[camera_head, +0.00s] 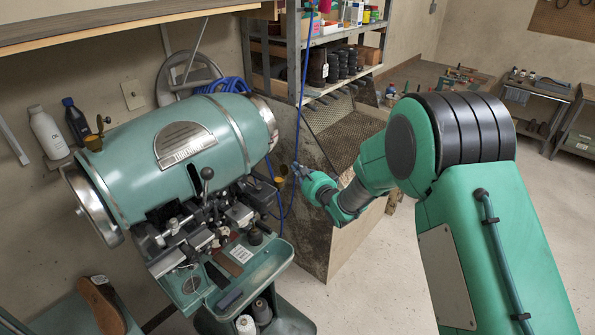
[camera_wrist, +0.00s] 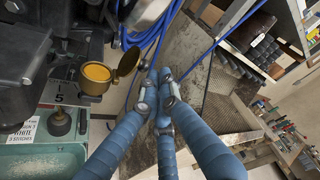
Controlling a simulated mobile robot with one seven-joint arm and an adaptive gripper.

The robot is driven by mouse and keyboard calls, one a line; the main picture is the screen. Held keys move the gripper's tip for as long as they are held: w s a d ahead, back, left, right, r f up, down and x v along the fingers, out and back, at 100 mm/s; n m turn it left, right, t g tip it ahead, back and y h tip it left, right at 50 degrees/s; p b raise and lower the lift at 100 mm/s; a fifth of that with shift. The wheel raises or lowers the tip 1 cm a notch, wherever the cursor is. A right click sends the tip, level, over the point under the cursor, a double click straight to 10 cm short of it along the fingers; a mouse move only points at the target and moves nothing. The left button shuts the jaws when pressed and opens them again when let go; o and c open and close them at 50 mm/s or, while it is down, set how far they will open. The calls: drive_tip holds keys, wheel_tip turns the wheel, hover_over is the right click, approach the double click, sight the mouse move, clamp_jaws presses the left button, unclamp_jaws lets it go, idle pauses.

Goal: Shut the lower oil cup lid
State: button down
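The lower oil cup (camera_wrist: 93,84) is a small brass cup with orange oil showing inside, at the left of the wrist view. Its brass lid (camera_wrist: 128,63) stands open, tilted up on the cup's right side. In the head view the cup (camera_head: 279,182) sits at the machine's right end, and its lid shows close to my gripper. My gripper (camera_wrist: 161,84) has its blue fingers drawn together at the tips, with nothing between them. The tips appear just right of the open lid in the wrist view; whether they touch it I cannot tell.
The green stitching machine (camera_head: 180,145) fills the left. Another brass oil cup (camera_head: 94,143) sits on its upper left, its lid raised. Blue cables (camera_head: 297,120) hang behind my gripper. A shelf (camera_head: 340,80) and a wooden bin (camera_head: 345,240) stand beyond.

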sight(284, 174)
drive_tip(key=shift+s+a+r+n+t+b, duration=0.15)
drive_tip(key=shift+n+t+b, duration=0.35)
drive_tip(key=shift+n+b, duration=0.5)
drive_tip(key=shift+s+a+r+b, duration=0.1)
drive_tip(key=shift+r+b, duration=0.2)
drive_tip(key=shift+b, duration=0.8)
drive_tip(key=shift+s+a+r+n+b, duration=0.1)
drive_tip(key=shift+r+n+b, duration=0.05)
drive_tip(key=shift+n+b, duration=0.35)
drive_tip(key=shift+n+t+y, duration=0.3)
drive_tip(key=shift+n+t, duration=0.3)
drive_tip(key=shift+n, duration=0.3)
drive_tip(key=s+a+b, duration=0.1)
drive_tip(key=b, duration=0.2)
drive_tip(key=s+a+b, duration=0.2)
drive_tip(key=b, duration=0.1)
drive_tip(key=s+a+b, duration=0.1)
drive_tip(key=b, duration=0.2)
drive_tip(key=shift+s+a+r, duration=0.2)
drive_tip(key=shift+r, duration=0.05)
drive_tip(key=shift+s+a+f+n+b, duration=0.1)
drive_tip(key=shift+f+n+b, duration=0.05)
drive_tip(key=shift+n+b, duration=0.3)
drive_tip(key=shift+n, duration=0.35)
